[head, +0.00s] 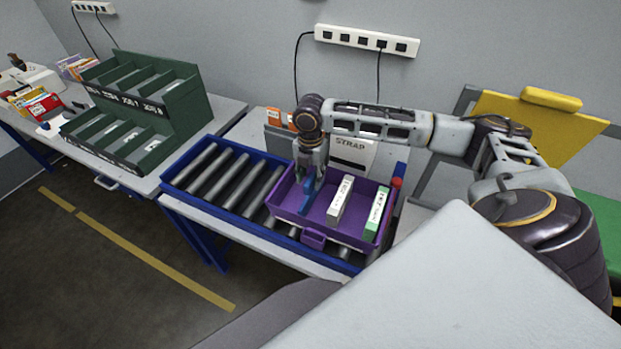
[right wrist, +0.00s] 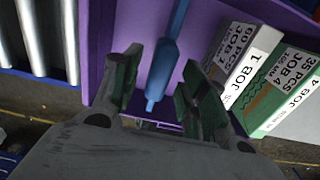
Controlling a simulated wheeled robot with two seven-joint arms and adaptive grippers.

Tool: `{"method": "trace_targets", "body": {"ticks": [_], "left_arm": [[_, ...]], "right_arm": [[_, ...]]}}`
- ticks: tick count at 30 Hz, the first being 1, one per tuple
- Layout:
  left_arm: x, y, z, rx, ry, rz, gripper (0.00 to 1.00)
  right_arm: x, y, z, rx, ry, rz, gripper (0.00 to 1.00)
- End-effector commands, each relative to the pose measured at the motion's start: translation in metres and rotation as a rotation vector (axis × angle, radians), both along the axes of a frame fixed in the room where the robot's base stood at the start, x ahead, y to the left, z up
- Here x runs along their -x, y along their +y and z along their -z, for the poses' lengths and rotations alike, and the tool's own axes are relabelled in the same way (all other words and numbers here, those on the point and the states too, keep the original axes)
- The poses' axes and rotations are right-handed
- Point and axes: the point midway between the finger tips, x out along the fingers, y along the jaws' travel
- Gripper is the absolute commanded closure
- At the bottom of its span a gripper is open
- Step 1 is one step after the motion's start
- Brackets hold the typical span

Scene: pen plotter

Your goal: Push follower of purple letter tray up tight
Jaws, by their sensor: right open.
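The purple letter tray (head: 288,213) sits on the roller conveyor. Its blue follower (head: 309,196) stands in the tray's left part and shows as a blue bar (right wrist: 163,72) in the right wrist view. A white bundle labelled JOB 1 (head: 340,201) and a green-and-white bundle labelled JOB 4 (head: 376,213) stand to the right, with bare tray floor between them and the follower. My right gripper (head: 314,180) points down into the tray at the follower. In the right wrist view its open fingers (right wrist: 160,88) are on either side of the bar. My left gripper is not in view.
The blue-framed roller conveyor (head: 222,178) has free rollers left of the tray. A STRAP machine (head: 352,154) stands behind it. A green sorting rack (head: 150,100) is on the left bench. A red knob (head: 397,182) is at the tray's back right.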

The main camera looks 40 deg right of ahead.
Motion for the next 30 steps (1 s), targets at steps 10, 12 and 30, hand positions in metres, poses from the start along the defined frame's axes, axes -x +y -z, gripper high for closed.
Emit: {"method": "trace_targets", "body": {"ticks": [10, 12, 30], "left_arm": [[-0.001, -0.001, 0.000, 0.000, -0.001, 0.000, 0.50], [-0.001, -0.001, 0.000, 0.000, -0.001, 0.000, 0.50], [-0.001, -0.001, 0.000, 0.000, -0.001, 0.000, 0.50]], "right_arm": [[0.000, -0.001, -0.048, 0.002, -0.003, 0.000, 0.57], [0.000, 0.000, -0.058, 0.000, -0.001, 0.000, 0.57], [0.001, 0.000, -0.106, 0.001, 0.002, 0.000, 0.57]]}}
